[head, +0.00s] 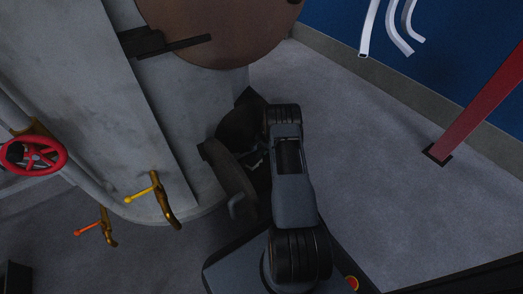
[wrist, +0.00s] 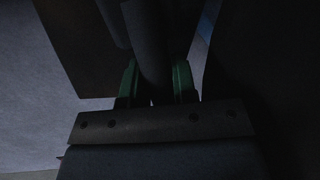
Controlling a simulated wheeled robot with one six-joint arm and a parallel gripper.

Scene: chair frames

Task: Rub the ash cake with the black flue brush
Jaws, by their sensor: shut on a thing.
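In the wrist view my gripper (wrist: 157,82) has its two green fingers closed on a dark round rod (wrist: 149,42), which looks like the handle of the black flue brush. The rod runs away from me into shadow, and the bristle end cannot be made out. In the head view my arm reaches to the dark round opening (head: 238,128) low on the grey boiler, and the gripper is mostly hidden there by the arm and the dark. I cannot make out the ash cake in either view.
A dark door (head: 232,185) with a handle hangs open below the opening, close beside my arm. A red handwheel (head: 33,155) and brass valves (head: 164,199) sit on the left. A red post (head: 480,105) stands on the right. The grey floor (head: 370,165) between is clear.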

